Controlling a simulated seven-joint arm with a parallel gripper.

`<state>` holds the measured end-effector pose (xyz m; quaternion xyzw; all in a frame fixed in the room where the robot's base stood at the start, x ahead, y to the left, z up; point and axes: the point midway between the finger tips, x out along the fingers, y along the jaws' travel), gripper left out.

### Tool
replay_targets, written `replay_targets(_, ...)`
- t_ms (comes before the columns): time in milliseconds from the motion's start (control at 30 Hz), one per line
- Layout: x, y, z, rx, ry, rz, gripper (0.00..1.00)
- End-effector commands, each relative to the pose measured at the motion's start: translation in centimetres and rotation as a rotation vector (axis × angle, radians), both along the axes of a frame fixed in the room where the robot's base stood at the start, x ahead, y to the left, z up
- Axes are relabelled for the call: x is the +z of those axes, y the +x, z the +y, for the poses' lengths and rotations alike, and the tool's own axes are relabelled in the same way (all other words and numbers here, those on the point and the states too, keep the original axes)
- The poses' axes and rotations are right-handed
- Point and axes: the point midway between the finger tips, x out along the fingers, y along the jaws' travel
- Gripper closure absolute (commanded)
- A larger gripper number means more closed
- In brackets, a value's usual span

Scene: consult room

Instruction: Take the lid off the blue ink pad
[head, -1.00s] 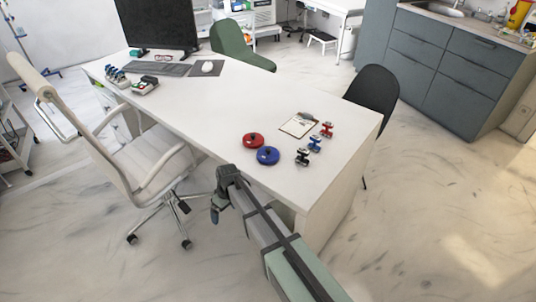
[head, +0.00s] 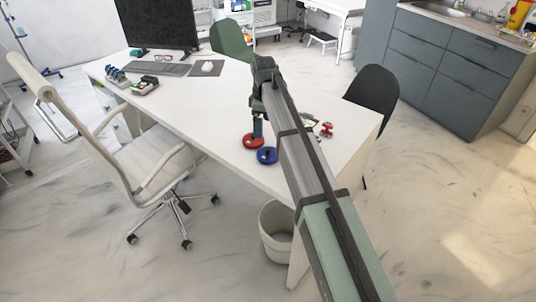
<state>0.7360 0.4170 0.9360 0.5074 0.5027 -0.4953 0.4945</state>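The blue ink pad (head: 265,157) is a round blue disc near the front edge of the white desk, partly covered on its right by my arm. A dark spot like a knob shows on its top, but lid and base cannot be told apart at this size. A round red pad (head: 250,143) lies just behind it and to its left. My gripper (head: 257,134) points down over the red pad, its fingers overlapping that pad in the picture. Whether it touches is unclear. Its finger gap is too small to see.
A red stamp (head: 326,130) and part of a clipboard (head: 308,118) show right of my arm, which hides the other stamps. A monitor (head: 157,25) and keyboard (head: 158,69) are at the far left. The middle of the white desk (head: 205,105) is clear. A bin (head: 268,248) stands below.

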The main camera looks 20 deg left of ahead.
Motion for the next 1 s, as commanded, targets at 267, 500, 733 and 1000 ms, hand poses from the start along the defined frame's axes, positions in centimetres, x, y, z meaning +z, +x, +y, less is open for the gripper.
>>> replay_targets(267, -1.4, 0.4, -1.6, -0.015, -0.023, 0.006, 0.00)
replay_targets(500, -5.5, 0.4, -1.5, -0.014, -0.022, 0.006, 0.00)
replay_targets(733, -7.7, 0.4, -1.5, -0.014, -0.021, 0.004, 0.00)
replay_targets(1000, -8.7, 0.4, -1.5, -0.014, -0.021, 0.004, 0.00)
